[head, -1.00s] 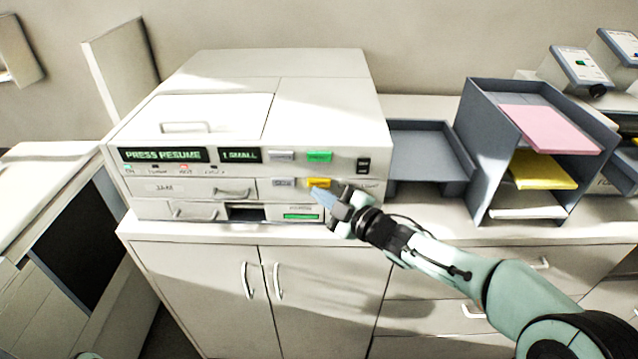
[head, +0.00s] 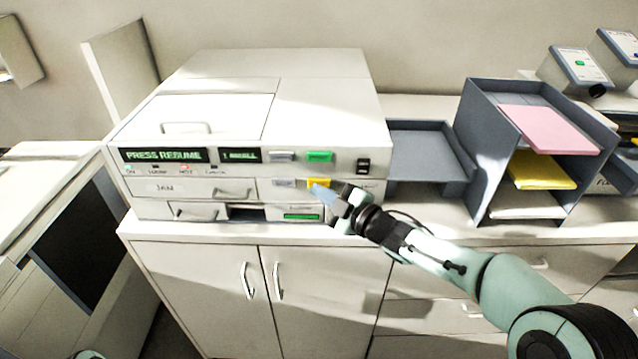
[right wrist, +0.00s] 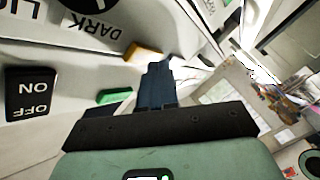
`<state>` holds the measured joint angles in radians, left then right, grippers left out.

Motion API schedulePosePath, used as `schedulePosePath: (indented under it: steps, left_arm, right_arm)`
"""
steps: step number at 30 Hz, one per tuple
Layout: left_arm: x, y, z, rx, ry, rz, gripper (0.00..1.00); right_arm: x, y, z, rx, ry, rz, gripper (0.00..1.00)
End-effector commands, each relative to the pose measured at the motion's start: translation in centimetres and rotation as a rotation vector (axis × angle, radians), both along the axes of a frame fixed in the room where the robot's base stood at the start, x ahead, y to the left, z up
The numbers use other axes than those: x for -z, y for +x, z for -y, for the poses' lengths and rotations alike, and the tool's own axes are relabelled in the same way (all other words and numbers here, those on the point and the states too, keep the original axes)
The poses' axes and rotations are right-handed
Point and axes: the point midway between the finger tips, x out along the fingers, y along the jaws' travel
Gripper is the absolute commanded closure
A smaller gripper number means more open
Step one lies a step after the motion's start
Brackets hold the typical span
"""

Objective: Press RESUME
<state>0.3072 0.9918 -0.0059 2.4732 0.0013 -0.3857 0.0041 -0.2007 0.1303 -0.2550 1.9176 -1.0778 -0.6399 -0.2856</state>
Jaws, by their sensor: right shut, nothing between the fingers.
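The beige copier (head: 300,70) has a left display (head: 164,155) reading "PRESS RESUME". Beside it a smaller display (head: 240,156) shows text that looks like "1 RECALL". The button labels are too small to read: a grey button (head: 281,156) and green button (head: 319,156) sit above a lower grey button (head: 283,183) and yellow button (head: 317,182). My right gripper (head: 327,195) is shut and empty, its tips at the yellow button's lower right. The right wrist view shows the fingers (right wrist: 158,82) close beside the orange-yellow button (right wrist: 146,52); I cannot tell whether they touch. My left gripper is not in view.
A black power switch (head: 363,166) sits right of the buttons; it reads ON/OFF in the right wrist view (right wrist: 30,94). A grey tray (head: 425,150) and a paper sorter (head: 490,110) stand to the right. The floor-standing cabinet (head: 200,285) supports the copier.

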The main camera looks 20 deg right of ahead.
Motion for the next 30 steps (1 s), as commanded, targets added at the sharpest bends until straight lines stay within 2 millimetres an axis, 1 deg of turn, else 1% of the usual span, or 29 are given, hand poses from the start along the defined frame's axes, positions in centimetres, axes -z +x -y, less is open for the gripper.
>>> schedulePosePath:
  steps: [19, 30]
  left_arm:
    - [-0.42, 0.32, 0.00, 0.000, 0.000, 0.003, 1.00]
    - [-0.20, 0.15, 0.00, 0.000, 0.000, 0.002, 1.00]
  right_arm:
    - [0.00, 0.80, 0.24, 0.001, 0.000, -0.001, 1.00]
    - [0.04, 0.57, 0.20, 0.000, 0.000, 0.000, 1.00]
